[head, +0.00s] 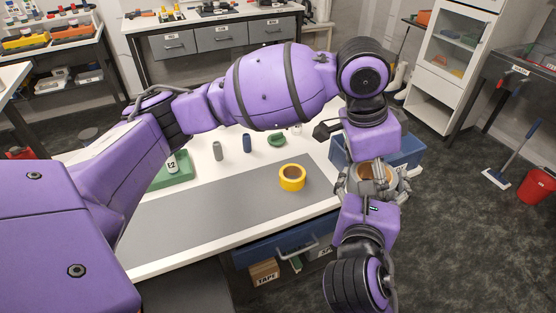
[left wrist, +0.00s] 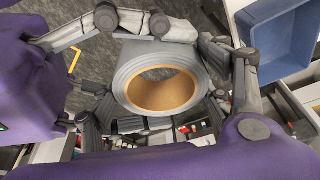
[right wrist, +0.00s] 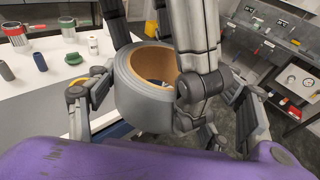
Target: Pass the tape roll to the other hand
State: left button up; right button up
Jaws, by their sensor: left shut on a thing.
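The grey tape roll (right wrist: 140,104) with a brown cardboard core is off the table, between my two grippers; it also shows in the left wrist view (left wrist: 160,98) and, partly hidden, in the head view (head: 373,172). My left gripper (head: 376,164) comes from above in the head view and is shut on the roll. My right gripper (right wrist: 165,90) comes from below. Its fingers are spread on both sides of the roll, with a gap at the right finger. Whether its left finger touches the roll is unclear.
A yellow tape roll (head: 292,178) sits on the grey mat (head: 225,205). A blue bin (head: 405,152) is behind the grippers.

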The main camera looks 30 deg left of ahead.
pick_arm(q)
jog(key=o, duration=1.3)
jog(key=shift+d+r, duration=0.1)
jog(key=shift+r, duration=0.1)
